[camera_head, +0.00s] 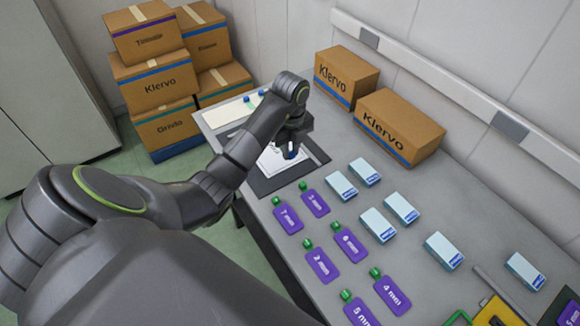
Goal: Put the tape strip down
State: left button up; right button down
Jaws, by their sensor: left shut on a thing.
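My left arm reaches in from the left, and its gripper (290,152) is low over a white sheet (272,167) on a dark mat (270,186). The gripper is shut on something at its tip. A small blue bit shows there, which may be the tape strip, but it is too small and too covered by the gripper to tell. I cannot tell whether it touches the sheet. My right gripper is not in view.
Several purple tags (322,265) with green tops and several pale blue boxes (378,224) lie on the grey table (450,195). Two Klervo cartons (398,125) stand along the wall side. More cartons (155,82) are stacked on the floor beyond the table.

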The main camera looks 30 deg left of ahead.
pick_arm(q)
jog(key=b, duration=0.4)
send_over(291, 175)
notch_tip(291, 175, down, 5)
jog(key=shift+r, duration=0.1)
jog(key=shift+f+b, duration=0.85)
jog(key=shift+f, duration=0.5)
jog(key=shift+f, duration=0.2)
jog(key=o, duration=0.7)
jog(key=shift+r, duration=0.15)
